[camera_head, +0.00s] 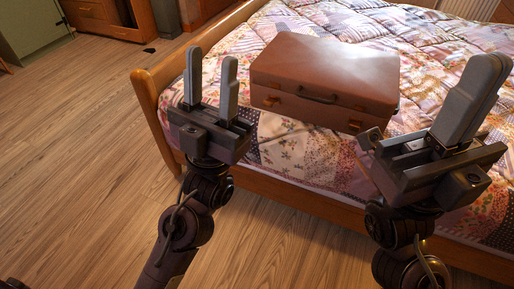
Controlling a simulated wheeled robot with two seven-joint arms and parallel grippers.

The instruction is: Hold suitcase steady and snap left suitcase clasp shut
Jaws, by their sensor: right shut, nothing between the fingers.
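A brown suitcase (325,80) lies flat with its lid down on the patchwork-covered bed. Its dark handle (317,96) is on the front side. The left clasp (271,101) is on the front left, and the right clasp (355,124) is on the front right. I cannot tell whether either clasp is latched. My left gripper (209,80) is open and empty, left of the suitcase and apart from it. My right gripper (476,98) is shut and empty, right of the suitcase's front corner and apart from it.
The bed's wooden frame (285,201) runs along the near edge, with a raised post (143,82) at the left. The patchwork quilt (290,150) is clear in front of the suitcase. Wood floor (90,150) is open to the left; a wooden cabinet (100,18) stands far back.

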